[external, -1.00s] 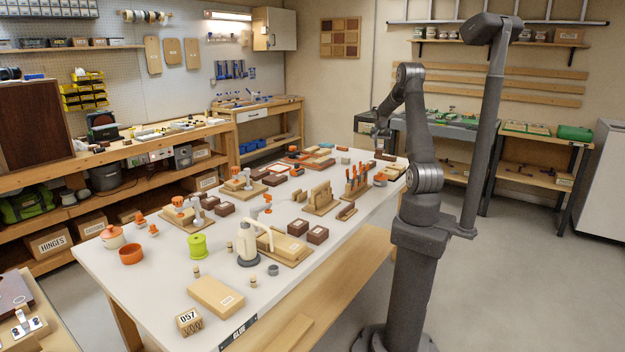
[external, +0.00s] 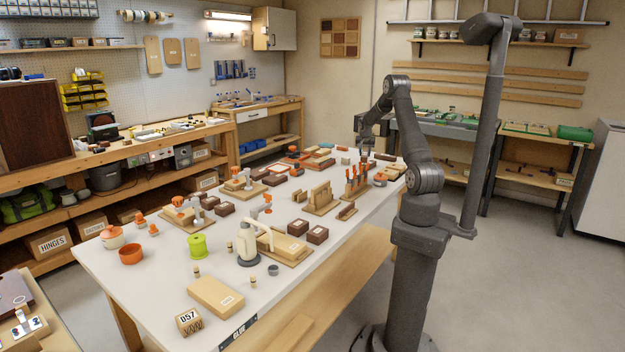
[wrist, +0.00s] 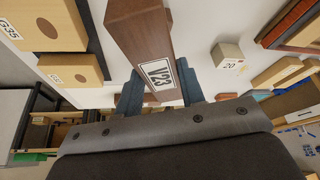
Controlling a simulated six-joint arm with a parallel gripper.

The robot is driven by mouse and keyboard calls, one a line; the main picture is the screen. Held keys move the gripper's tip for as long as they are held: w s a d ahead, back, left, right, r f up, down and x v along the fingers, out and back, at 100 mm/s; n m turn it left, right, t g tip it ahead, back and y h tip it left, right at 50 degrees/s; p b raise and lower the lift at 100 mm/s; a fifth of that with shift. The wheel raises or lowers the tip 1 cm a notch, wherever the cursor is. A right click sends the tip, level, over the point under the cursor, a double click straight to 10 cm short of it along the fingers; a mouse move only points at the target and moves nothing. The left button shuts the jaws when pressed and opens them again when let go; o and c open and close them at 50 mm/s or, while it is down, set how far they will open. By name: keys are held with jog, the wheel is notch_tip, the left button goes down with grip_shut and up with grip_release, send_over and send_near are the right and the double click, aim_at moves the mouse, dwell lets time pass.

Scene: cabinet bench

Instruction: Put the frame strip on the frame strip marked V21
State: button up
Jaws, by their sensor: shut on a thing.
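My gripper (wrist: 160,90) is shut on a dark brown wooden frame strip (wrist: 141,38) with a white label reading V23 in the wrist view. The strip sits between the two blue-grey fingers and runs away toward the top of the picture. In the external view my gripper (external: 366,150) is over the far right end of the white bench, and the held strip is too small to make out there. I cannot make out a strip marked V21 in either view.
In the wrist view, light wooden blocks (wrist: 72,71) lie at left, one marked G35. A small block marked 20 (wrist: 227,55) and reddish-brown pieces (wrist: 290,24) are at right. The white bench (external: 160,282) holds many parts; a clamp rack (external: 356,184) stands near my arm.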

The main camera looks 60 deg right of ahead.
aim_at(364, 154)
jog(key=shift+f, duration=2)
jog(key=shift+f, duration=0.15)
jog(key=o, duration=1)
jog(key=shift+o, duration=0.2)
jog(key=shift+a+r, duration=0.15)
jog(key=shift+r, duration=0.35)
jog(key=v, duration=1.1)
jog(key=shift+s+a, duration=0.1)
jog(key=shift+a, duration=0.05)
